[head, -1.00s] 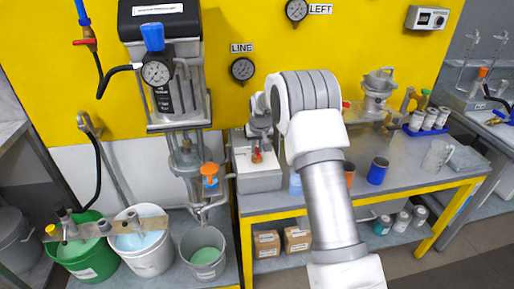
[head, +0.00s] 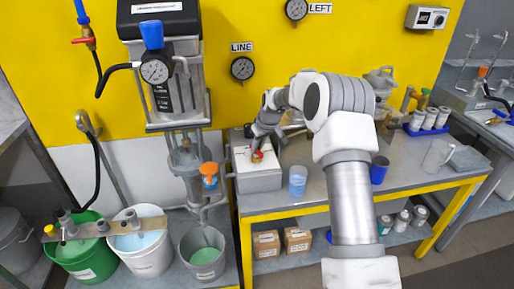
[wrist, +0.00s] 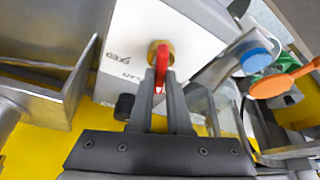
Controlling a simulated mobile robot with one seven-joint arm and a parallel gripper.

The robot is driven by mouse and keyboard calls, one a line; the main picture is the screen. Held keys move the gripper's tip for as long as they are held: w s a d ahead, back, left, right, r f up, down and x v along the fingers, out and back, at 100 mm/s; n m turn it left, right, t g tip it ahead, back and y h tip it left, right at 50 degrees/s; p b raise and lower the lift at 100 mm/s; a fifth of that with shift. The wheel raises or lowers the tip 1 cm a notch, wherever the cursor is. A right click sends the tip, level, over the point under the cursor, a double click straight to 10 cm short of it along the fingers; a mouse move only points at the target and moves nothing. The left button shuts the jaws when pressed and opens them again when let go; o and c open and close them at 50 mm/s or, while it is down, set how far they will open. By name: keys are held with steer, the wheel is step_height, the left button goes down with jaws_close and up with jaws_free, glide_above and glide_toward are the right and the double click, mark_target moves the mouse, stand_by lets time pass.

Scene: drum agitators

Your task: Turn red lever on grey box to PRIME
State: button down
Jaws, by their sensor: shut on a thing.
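The grey box (head: 258,181) with a white top stands at the left end of the bench, seen in the head view. The red lever (wrist: 163,67) sits on a brass fitting (wrist: 154,49) on that white top. In the head view the lever (head: 257,156) is small and partly covered by my gripper (head: 258,147). In the wrist view my gripper (wrist: 161,82) is shut on the red lever, a dark finger on each side. Dark print lies on the white top beside the fitting, turned over and too small to read surely.
A clear cup with blue liquid (head: 298,180) and a blue cup (head: 379,169) stand right of the box. The yellow wall (head: 230,40) is behind.

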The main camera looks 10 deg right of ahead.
steer(key=shift+d+n+g+y, duration=0.15)
steer(key=shift+n+g+y, duration=0.35)
steer(key=shift+n, duration=1.5)
steer(key=c, duration=0.9)
jaws_free()
steer(key=shift+o, duration=0.2)
steer(key=v, duration=1.7)
steer(key=shift+d+r+p, duration=0.2)
steer(key=shift+p, duration=0.25)
